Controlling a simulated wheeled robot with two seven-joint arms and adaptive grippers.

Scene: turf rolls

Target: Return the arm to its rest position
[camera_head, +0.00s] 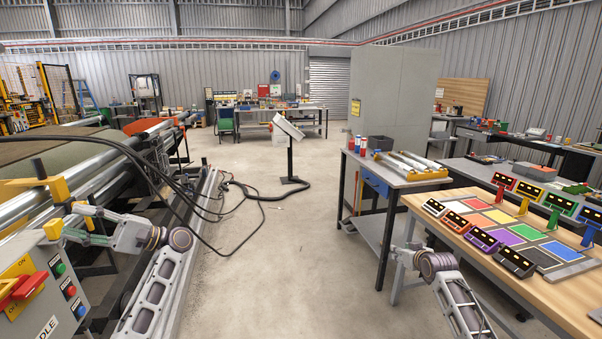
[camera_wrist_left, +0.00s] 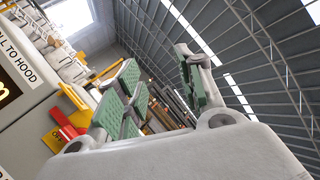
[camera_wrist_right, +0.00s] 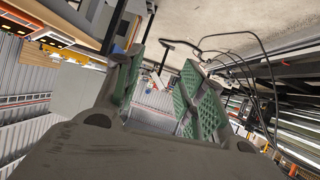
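My left gripper (camera_head: 78,224) is at the left, by the upper edge of the grey control box (camera_head: 38,268) with its red lever (camera_head: 28,286) and coloured buttons. In the left wrist view its green-padded fingers (camera_wrist_left: 162,88) stand apart with nothing held between them. A yellow block (camera_head: 53,229) shows close to its fingertips in the head view; I cannot tell whether they touch. My right gripper (camera_head: 402,250) is beside the left end of the wooden table (camera_head: 425,206). In the right wrist view its fingers (camera_wrist_right: 162,85) stand apart, empty.
The roller machine (camera_head: 108,178) runs along the left, with black cables (camera_head: 190,190) hanging beside it. A screen on a post (camera_head: 289,150) stands mid-floor. A grey bench (camera_head: 402,175) and coloured panels (camera_head: 515,262) on the wooden table are at right.

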